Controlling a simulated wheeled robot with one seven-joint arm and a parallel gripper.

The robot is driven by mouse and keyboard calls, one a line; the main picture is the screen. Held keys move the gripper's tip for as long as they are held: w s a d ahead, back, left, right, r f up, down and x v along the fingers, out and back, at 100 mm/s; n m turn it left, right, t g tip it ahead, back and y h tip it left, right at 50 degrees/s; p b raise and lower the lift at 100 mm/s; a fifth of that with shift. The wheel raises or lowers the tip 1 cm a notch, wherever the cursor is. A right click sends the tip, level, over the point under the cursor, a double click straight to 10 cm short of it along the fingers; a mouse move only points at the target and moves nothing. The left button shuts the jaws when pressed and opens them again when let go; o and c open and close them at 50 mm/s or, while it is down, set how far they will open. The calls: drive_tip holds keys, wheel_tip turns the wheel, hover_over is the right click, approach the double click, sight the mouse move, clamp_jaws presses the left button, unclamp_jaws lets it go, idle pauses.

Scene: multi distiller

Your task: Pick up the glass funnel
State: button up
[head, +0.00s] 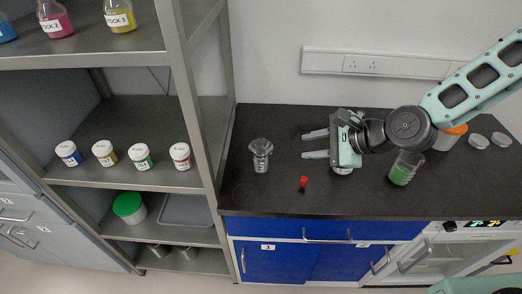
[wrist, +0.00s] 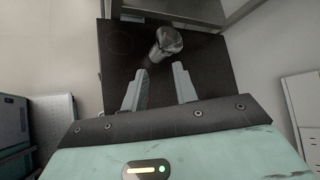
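The glass funnel (head: 261,152) is a clear piece of glassware on the dark bench top, left of my gripper in the head view. In the wrist view the funnel (wrist: 166,42) lies beyond my fingertips, near the far end of the bench top. My gripper (head: 304,145) points left toward the funnel, with a gap between them. Its two fingers are apart, and nothing is between them in the wrist view (wrist: 159,85).
A small red item (head: 303,182) is on the dark bench (head: 240,195) below my gripper. A glass container with green liquid (head: 402,170) stands to the right, near an orange-lidded container (head: 449,138). A metal shelf (head: 160,180) with several jars borders the bench on the left.

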drive_tip(key=p, duration=0.2)
approach(261, 156)
drive_tip(key=a, duration=0.2)
drive_tip(key=shift+w+d+f+p+x, duration=0.15)
drive_tip(key=shift+p+x, duration=0.25)
drive_tip(key=shift+x, duration=0.65)
drive_tip(key=shift+w+d+p+x, duration=0.1)
drive_tip(key=shift+p+x, duration=0.25)
drive_tip(key=shift+x, duration=0.65)
drive_tip(key=shift+w+d+f+p+x, duration=0.15)
drive_tip(key=shift+p+x, duration=0.25)
drive_tip(key=shift+x, duration=0.65)
drive_tip(key=shift+s+r, duration=0.1)
clamp_jaws()
